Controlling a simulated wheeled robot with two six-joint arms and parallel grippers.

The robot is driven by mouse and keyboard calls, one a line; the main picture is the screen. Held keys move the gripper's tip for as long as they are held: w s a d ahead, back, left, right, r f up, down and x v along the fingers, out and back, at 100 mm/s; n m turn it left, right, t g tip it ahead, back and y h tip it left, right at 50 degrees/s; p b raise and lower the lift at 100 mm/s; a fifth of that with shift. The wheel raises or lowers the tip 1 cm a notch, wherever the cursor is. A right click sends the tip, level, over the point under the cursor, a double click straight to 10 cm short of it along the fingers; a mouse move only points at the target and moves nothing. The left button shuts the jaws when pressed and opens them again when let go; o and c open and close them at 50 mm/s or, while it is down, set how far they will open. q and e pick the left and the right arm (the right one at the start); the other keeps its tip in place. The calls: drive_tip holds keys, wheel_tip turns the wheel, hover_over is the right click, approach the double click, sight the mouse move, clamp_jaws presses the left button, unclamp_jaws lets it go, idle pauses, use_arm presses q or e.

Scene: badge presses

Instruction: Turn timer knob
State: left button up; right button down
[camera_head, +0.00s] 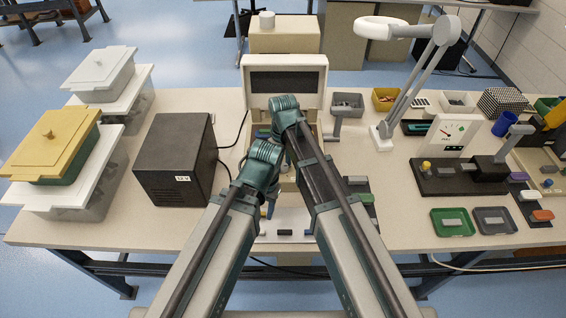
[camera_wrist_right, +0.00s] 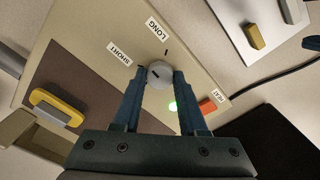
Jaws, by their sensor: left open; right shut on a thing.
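In the right wrist view, the timer knob (camera_wrist_right: 158,76) is a small pale round knob with a dark pointer mark. It sits on a beige panel (camera_wrist_right: 90,38) between the labels SHORT (camera_wrist_right: 120,57) and LONG (camera_wrist_right: 158,27). My right gripper (camera_wrist_right: 159,72) is shut on the knob, one finger on each side. In the head view, the beige machine (camera_head: 285,65) with a dark window stands behind my arms, which hide its lower front and the knob. My left gripper (camera_head: 268,208) is open in front of the machine, its fingers partly hidden.
A green light (camera_wrist_right: 172,106) glows beside an orange-red button (camera_wrist_right: 207,106) labelled HEAT. A black box (camera_head: 175,158) stands left of the arms. A lamp (camera_head: 410,80) and a dial device (camera_head: 447,135) stand to the right. Both arms are close together.

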sight(283, 166)
drive_tip(key=m, duration=0.5)
drive_tip(key=shift+m, duration=0.3)
drive_tip(key=m, duration=0.5)
drive_tip(key=shift+m, duration=0.3)
drive_tip(key=shift+c, duration=2.3)
unclamp_jaws()
use_arm(q)
drive_tip(key=shift+r, duration=0.1)
use_arm(e)
drive_tip(key=shift+r, duration=0.15)
use_arm(q)
wheel_tip(283, 166, up, 14)
drive_tip(key=p, duration=1.4)
use_arm(e)
wheel_tip(283, 166, up, 14)
drive_tip(key=shift+f, duration=0.2)
use_arm(q)
drive_tip(key=shift+f, duration=0.25)
